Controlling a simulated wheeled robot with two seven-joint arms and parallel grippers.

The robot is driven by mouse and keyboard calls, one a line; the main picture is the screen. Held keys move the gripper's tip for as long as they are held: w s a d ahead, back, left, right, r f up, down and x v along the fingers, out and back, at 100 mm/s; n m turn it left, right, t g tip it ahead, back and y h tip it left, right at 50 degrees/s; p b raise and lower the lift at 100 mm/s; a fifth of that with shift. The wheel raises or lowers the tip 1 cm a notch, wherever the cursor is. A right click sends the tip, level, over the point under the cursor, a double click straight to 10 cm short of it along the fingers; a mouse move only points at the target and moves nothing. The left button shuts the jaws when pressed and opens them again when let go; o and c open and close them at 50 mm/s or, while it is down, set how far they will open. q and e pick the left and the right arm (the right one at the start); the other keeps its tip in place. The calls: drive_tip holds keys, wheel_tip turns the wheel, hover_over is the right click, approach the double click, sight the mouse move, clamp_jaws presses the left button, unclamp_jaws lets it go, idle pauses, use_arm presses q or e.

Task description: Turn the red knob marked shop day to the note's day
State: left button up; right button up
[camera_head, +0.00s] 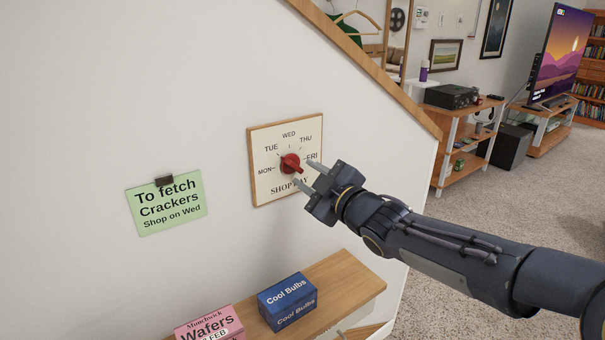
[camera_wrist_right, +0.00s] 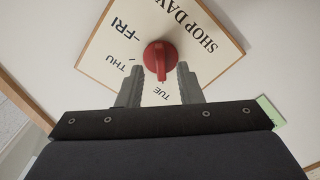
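The red knob (camera_head: 291,163) sits in the middle of a cream, wood-framed SHOP DAY dial board (camera_head: 262,143) on the wall. MON, TUE, WED, THU and FRI run in an arc around it. I cannot tell surely which day its handle marks. A green note (camera_head: 166,204) to the left reads "To fetch Crackers, Shop on Wed". My right gripper (camera_head: 309,175) is open just right of the knob in the head view. In the right wrist view the knob (camera_wrist_right: 161,57) shows between and beyond the open fingers (camera_wrist_right: 159,69); contact is not visible. My left gripper is out of view.
Below the board, a wooden shelf (camera_head: 343,277) holds a blue Cool Bulbs box (camera_head: 287,301) and a pink Wafers box (camera_head: 210,326). A sloping wood trim (camera_head: 371,66) edges the wall at upper right. Open carpet (camera_head: 480,207) lies to the right.

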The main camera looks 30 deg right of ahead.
sight(293, 166)
drive_tip(key=shift+w+a, duration=0.2)
drive_tip(key=shift+w, duration=1.1)
clamp_jaws()
